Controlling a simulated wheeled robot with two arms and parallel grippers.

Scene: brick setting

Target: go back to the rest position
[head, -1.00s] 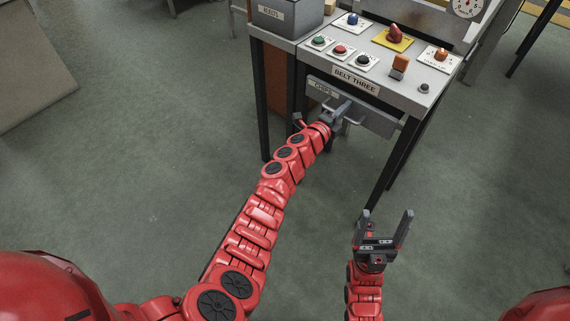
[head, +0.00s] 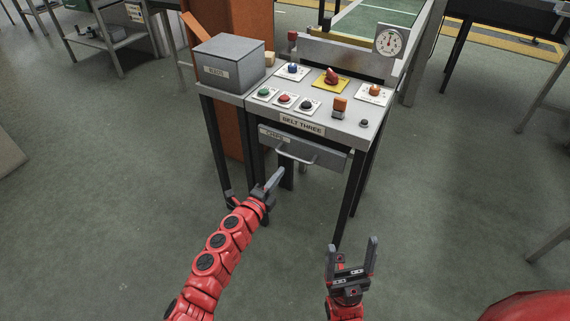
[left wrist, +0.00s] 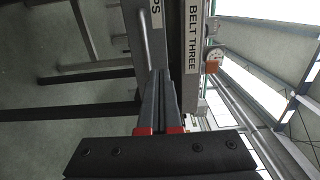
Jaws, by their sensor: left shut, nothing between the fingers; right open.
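My left gripper (head: 275,180) is shut and empty in the head view. It is in front of and below the grey drawer (head: 325,158) of the BELT THREE stand, apart from the drawer's bar handle (head: 297,156). In the left wrist view its closed fingers (left wrist: 160,92) point toward the stand, with the handle (left wrist: 144,40) beyond the tips. My right gripper (head: 352,260) is open and empty, fingers up, over bare floor at the lower right. I cannot tell if the drawer is fully closed.
The stand top carries a control panel (head: 338,127) with several buttons, an orange switch (head: 339,107) and a dial gauge (head: 390,41). A grey lidded box (head: 230,62) stands to its left. The floor (head: 120,200) at left is clear.

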